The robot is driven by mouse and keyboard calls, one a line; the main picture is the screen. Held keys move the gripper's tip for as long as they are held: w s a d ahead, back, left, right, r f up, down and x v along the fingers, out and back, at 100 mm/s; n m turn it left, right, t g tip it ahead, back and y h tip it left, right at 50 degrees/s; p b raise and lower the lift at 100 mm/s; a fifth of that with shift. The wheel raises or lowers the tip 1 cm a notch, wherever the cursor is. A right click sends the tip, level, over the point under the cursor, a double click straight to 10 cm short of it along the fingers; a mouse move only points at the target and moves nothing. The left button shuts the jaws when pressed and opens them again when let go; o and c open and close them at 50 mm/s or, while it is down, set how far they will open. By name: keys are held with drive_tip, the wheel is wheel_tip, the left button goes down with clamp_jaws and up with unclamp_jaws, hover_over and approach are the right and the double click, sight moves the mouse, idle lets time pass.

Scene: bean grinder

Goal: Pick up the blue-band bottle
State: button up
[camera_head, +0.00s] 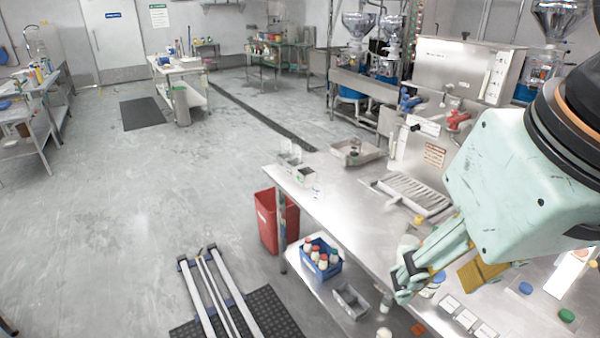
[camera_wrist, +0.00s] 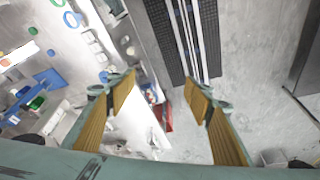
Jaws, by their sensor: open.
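My gripper (camera_head: 436,272) is over the right-hand steel counter in the head view, its green fingers apart and nothing seen between them. In the wrist view my gripper (camera_wrist: 160,92) shows two wide-apart yellow finger pads, with the floor and counter edge far beyond. I cannot tell for sure which bottle is the blue-band one. A small white container (camera_head: 317,191) with a bluish mark stands near the counter's left end. Several white bottles (camera_head: 322,260) with coloured caps stand in a blue crate (camera_head: 333,268) on the lower shelf. A pale bottle (camera_head: 408,244) is partly hidden behind my gripper.
The steel counter (camera_head: 345,207) carries a slotted drip tray (camera_head: 412,194) and a metal pan (camera_head: 355,152). A red bin (camera_head: 267,220) stands at its left end. Coloured lids (camera_head: 567,315) and white cards lie at the near right. The floor on the left is open.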

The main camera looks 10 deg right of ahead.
drive_tip(key=shift+w, duration=0.1)
drive_tip(key=n+t+y+b, duration=0.1)
drive_tip(key=n+y+b, duration=0.35)
drive_tip(key=n, duration=0.25)
hover_over(324, 184)
drive_tip(key=s+d, duration=0.3)
drive_tip(key=s, duration=0.1)
wheel_tip(324, 184, down, 30)
drive_tip(key=shift+b, duration=0.35)
drive_tip(key=shift+w+a+h, duration=0.1)
drive_tip(key=shift+w+h, duration=0.05)
drive_tip(key=shift+h, duration=0.1)
drive_tip(key=shift+b+x, duration=0.4)
drive_tip(key=shift+x, duration=3.85)
